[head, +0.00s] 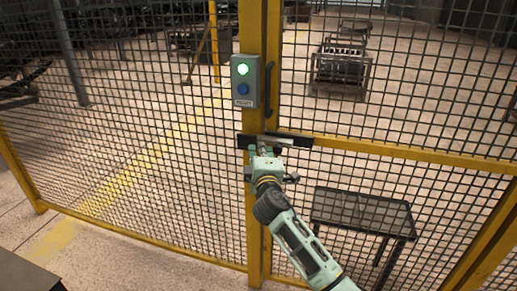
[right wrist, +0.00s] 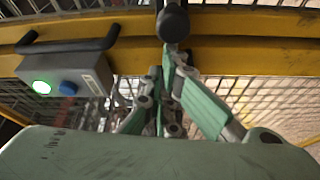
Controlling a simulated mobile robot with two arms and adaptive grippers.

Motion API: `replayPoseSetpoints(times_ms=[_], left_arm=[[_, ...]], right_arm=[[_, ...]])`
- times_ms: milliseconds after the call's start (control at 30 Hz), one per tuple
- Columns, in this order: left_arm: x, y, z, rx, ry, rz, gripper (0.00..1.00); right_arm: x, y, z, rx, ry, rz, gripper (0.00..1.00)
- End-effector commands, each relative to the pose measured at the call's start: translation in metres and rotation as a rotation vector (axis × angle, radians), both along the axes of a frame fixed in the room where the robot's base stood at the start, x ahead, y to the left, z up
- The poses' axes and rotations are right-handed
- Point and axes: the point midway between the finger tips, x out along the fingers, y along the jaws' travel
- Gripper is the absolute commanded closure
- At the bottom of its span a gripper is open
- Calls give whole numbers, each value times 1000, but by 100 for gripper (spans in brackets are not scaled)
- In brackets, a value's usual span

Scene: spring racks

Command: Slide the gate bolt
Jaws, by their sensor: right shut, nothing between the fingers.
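The gate bolt shows in the head view as a dark horizontal bar (head: 298,139) across the yellow post and the gate edge. In the right wrist view a dark round knob (right wrist: 173,23), likely the bolt's, stands out in front of the yellow frame. My right gripper (head: 264,148) is just below and in front of the bolt, partly hiding it. In the right wrist view my right gripper (right wrist: 170,62) is shut and empty, its tips close below the knob; I cannot tell whether they touch. My left gripper is not in view.
A grey control box (head: 244,81) with a lit green lamp and blue button is on the yellow post (head: 251,30). A black handle (head: 268,88) is beside it. Mesh panels fill both sides. A dark low table (head: 361,211) stands behind the mesh at lower right.

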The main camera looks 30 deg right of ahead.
Motion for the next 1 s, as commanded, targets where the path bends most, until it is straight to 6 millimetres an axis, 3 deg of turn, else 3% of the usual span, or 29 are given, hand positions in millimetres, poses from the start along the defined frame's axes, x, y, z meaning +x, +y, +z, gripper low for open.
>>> replayPoseSetpoints(times_ms=[167,500,1000], left_arm=[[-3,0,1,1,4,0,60],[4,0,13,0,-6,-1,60],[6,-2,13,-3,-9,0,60]], right_arm=[[-2,-2,0,0,0,-1,100],[-32,-28,1,0,0,-2,100],[-29,-30,2,1,-1,-1,100]])
